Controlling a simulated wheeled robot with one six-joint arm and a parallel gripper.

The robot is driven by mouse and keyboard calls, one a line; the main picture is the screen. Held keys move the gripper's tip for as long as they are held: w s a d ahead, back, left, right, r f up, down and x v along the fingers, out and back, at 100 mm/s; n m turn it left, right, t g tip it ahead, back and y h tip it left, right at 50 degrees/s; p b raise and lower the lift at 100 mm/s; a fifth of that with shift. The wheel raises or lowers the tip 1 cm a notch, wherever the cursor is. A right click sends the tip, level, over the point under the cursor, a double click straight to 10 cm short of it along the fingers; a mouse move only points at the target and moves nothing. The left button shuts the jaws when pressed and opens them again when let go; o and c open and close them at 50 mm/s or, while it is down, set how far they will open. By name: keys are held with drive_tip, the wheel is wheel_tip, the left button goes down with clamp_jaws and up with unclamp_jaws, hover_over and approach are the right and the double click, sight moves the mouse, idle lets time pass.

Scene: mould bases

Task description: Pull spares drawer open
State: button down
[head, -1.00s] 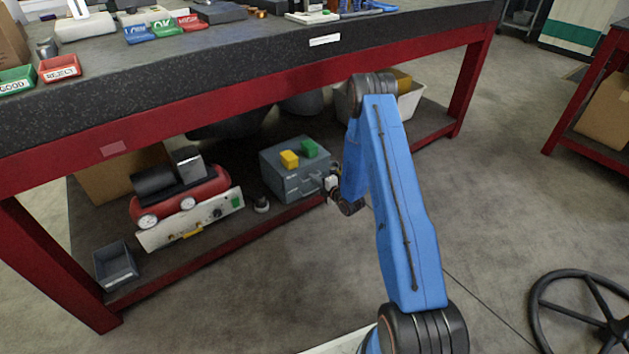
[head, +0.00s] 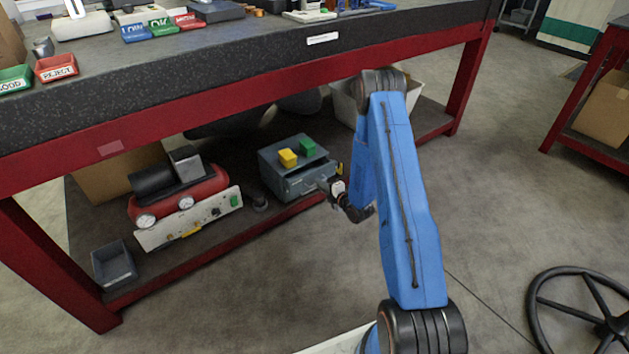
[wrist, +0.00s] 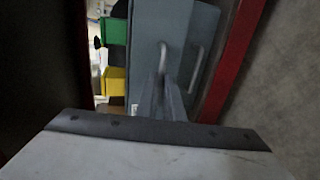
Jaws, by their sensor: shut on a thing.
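The grey drawer cabinet (head: 284,178) stands on the bench's lower shelf. Its upper drawer (head: 305,183) is partly out, with a dark gap behind its front. My gripper (head: 324,186) is at the drawer's front, shut on its handle. In the wrist view the upper handle (wrist: 163,55) is at the tips of my gripper (wrist: 162,84). A second, lower handle (wrist: 197,66) is beside it, untouched. The fingers hide part of the upper handle. The drawer's inside is too dark to tell.
A yellow block (head: 288,158) and a green block (head: 307,147) sit on the cabinet. A red compressor (head: 180,195) stands to its left, a white bin (head: 345,105) behind my arm. The red shelf edge (head: 240,232) runs below.

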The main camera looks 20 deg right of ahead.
drive_tip(key=f+v, duration=0.2)
drive_tip(key=v, duration=0.8)
drive_tip(key=shift+s+d, duration=0.2)
drive_tip(key=shift+s, duration=0.3)
drive_tip(key=c, duration=1.9)
unclamp_jaws()
drive_tip(key=shift+s+d, duration=0.1)
drive_tip(key=v, duration=1.7)
drive_tip(key=shift+s, duration=0.1)
